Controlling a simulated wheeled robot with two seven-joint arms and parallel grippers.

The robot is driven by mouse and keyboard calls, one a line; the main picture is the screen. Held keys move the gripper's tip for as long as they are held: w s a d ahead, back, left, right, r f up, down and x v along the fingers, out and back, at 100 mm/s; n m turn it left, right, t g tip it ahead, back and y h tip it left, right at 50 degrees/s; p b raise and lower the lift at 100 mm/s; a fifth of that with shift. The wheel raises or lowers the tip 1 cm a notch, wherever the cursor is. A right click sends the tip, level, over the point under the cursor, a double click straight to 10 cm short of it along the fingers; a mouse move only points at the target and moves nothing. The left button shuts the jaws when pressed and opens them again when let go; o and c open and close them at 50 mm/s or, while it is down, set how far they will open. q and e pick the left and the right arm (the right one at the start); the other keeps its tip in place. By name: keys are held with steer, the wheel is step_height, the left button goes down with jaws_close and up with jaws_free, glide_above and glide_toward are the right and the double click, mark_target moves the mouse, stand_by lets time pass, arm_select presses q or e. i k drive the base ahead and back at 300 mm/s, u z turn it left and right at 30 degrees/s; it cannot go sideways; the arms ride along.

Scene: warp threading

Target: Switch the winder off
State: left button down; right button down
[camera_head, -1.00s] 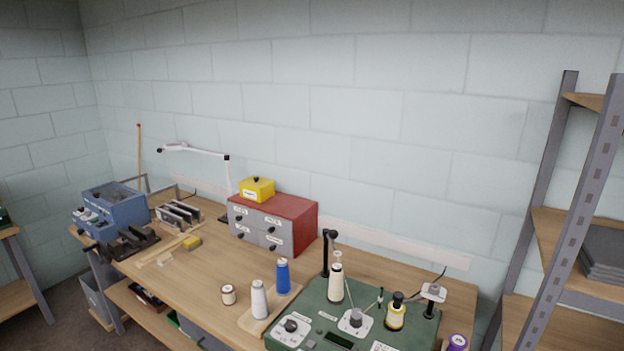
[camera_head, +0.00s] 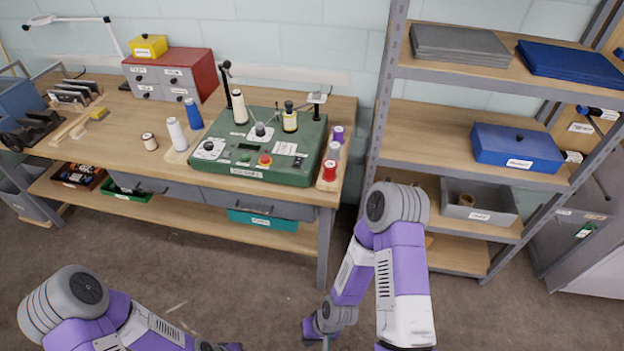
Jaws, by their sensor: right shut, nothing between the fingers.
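The winder (camera_head: 285,175) is a green box on the wooden bench. Its top carries a dial on a white plate (camera_head: 208,148) at the left, a second dial (camera_head: 260,133) in the middle, and a red button with a yellow base (camera_head: 265,160) near the front. A small dark display sits left of the red button. A cream cone (camera_head: 239,108) and a yellow-and-cream spool (camera_head: 290,121) stand at its back. My right gripper (camera_head: 325,344) is only partly in view at the bottom edge, low in front of the bench and well away from the winder. My left arm shows at bottom left; its gripper is not clearly visible.
A white cone (camera_head: 176,134) and blue cone (camera_head: 193,114) stand left of the winder; several spools (camera_head: 330,170) stand at its right. A red-topped drawer cabinet (camera_head: 190,70) is behind. A metal shelf rack (camera_head: 383,100) stands right. The floor before the bench is clear.

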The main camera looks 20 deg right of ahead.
mark_target(298, 161)
steer(key=k, duration=0.5)
steer(key=z, duration=0.8)
steer(key=i, duration=1.3)
steer(key=u, duration=0.4)
